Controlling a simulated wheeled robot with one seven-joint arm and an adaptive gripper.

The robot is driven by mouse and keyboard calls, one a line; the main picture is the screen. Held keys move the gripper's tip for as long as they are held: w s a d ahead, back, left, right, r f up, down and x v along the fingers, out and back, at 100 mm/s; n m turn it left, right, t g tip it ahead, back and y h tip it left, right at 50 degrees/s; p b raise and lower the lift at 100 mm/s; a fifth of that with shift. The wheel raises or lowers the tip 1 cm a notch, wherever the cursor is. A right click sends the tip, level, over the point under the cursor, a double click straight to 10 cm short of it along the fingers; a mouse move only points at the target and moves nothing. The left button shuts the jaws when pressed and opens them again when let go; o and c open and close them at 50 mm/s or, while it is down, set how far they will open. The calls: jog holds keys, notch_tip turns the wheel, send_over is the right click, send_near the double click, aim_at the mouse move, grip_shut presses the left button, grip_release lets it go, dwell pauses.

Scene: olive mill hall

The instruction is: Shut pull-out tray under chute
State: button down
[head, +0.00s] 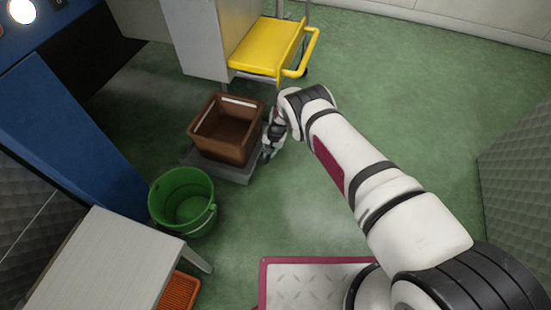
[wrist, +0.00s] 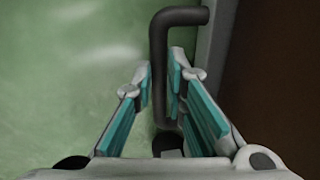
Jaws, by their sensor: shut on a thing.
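The pull-out tray (head: 236,175) is a flat grey slab low on the floor, standing out from the blue machine. A brown crate (head: 222,157) sits on it, open at the top and apparently empty. My gripper (head: 268,151) is at the right side of the tray, beside the crate. In the wrist view, my gripper (wrist: 160,76) has its teal-padded fingers on both sides of a dark bar handle (wrist: 158,50) and is shut on it. I cannot make out the chute clearly.
A blue machine (head: 60,125) stands at the left. A green bucket (head: 182,200) is close to the tray's near side. A grey cabinet and a yellow cart (head: 265,48) stand behind the crate. A pale table (head: 110,260) is at the near left. Green floor is clear at right.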

aim_at(262, 149)
jog(key=shift+w+a+r, duration=0.2)
jog(key=shift+w+a, duration=0.05)
jog(key=shift+a, duration=0.5)
jog(key=shift+w+a+r, duration=0.15)
jog(key=shift+w+a, duration=0.05)
jog(key=shift+a, duration=0.55)
jog(key=c, duration=1.6)
grip_release()
jog(key=shift+a, duration=0.1)
jog(key=shift+s+d+f, duration=0.1)
jog(key=shift+d+f, duration=0.05)
jog(key=shift+d, duration=0.15)
jog(key=shift+d, duration=0.1)
